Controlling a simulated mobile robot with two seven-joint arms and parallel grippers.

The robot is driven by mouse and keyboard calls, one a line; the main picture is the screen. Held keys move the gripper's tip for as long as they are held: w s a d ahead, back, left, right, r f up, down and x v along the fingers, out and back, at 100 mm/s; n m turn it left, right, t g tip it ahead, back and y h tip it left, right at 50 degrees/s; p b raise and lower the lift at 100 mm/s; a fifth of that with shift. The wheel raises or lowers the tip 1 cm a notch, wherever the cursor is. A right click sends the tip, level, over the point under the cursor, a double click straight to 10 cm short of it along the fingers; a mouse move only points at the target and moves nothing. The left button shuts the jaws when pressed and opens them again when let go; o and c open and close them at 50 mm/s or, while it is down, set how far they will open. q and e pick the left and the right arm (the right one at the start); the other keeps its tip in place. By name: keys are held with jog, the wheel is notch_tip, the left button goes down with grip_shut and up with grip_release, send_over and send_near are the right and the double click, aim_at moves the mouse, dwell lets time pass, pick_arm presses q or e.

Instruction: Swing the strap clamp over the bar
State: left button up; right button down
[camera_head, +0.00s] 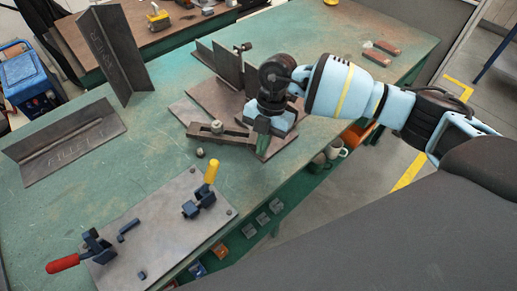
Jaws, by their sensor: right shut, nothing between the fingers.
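The strap clamp (210,134) looks like a brown slotted strap with a stud and nut on it. It lies roughly left to right on a brown steel plate (215,98) near the middle of the green table. My right gripper (262,152) points down at the strap's right end, with its fingers shut and nothing between them. Its light blue body hides that end, so I cannot tell whether they touch. I cannot make out the bar clearly; the gripper and strap cover part of the plate. My left gripper is not in view.
Upright steel plates (227,66) stand just behind the strap. A fixture plate (150,236) with a yellow-handled clamp (211,172) and a red-handled clamp (64,263) lies at front left. Steel angle pieces (117,58) stand at back left. The table's right rear is mostly clear.

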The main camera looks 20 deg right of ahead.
jog(key=shift+w+d+p, duration=0.3)
jog(key=shift+w+d, duration=0.5)
jog(key=shift+w, duration=0.1)
jog(key=shift+w+d, duration=0.45)
jog(key=shift+w, duration=0.3)
